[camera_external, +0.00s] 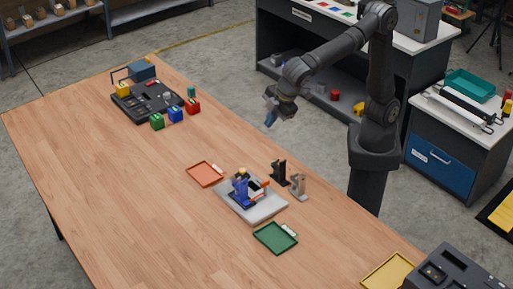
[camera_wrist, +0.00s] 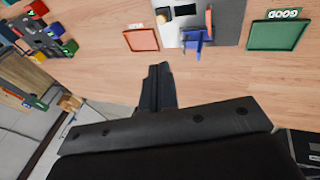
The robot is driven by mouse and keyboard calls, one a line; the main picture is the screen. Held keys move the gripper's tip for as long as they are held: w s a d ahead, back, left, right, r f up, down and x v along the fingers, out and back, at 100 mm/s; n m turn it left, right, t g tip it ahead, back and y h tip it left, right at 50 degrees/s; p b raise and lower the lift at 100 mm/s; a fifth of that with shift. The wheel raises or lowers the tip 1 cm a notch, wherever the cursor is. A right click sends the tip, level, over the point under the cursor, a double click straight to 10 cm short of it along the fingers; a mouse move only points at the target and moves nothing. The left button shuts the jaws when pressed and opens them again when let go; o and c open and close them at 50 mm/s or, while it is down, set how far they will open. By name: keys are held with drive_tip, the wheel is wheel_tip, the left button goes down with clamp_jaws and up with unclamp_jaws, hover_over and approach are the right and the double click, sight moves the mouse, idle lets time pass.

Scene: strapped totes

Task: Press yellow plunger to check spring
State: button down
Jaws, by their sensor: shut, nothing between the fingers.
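In the external view a small yellow knob (camera_external: 242,171), apparently the plunger, tops a blue upright fixture (camera_external: 240,191) on a grey plate (camera_external: 263,212). A dark piece with an orange part stands just right of the blue fixture. The fixture (camera_wrist: 195,43) and plate (camera_wrist: 230,30) also show at the top of the wrist view; I cannot make out the plunger clearly there. My gripper (camera_external: 270,119) is raised near the table's far edge, up and right of the fixture and well apart from it. Its fingers (camera_wrist: 157,72) are together and empty.
An orange tray (camera_external: 205,174) and green tray (camera_external: 275,237), marked GOOD in the wrist view, flank the plate. A black stand (camera_external: 279,172) and grey-brown stand (camera_external: 298,187) rise behind it. Coloured blocks (camera_external: 176,114) and a dark tray lie far left. The front left tabletop is clear.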

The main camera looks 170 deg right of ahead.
drive_tip(key=m+t+y, duration=0.4)
drive_tip(key=m+t, duration=0.6)
drive_tip(key=m, duration=0.8)
hover_over(243, 170)
drive_tip(key=s, duration=0.1)
wheel_tip(243, 170, down, 11)
drive_tip(key=shift+s+d+m, duration=0.1)
drive_tip(key=shift+s+m, duration=0.15)
drive_tip(key=shift+m, duration=0.35)
drive_tip(key=shift+f, duration=0.1)
drive_tip(key=shift+f, duration=4.4)
drive_tip(key=shift+f, duration=0.1)
drive_tip(key=shift+f, duration=0.3)
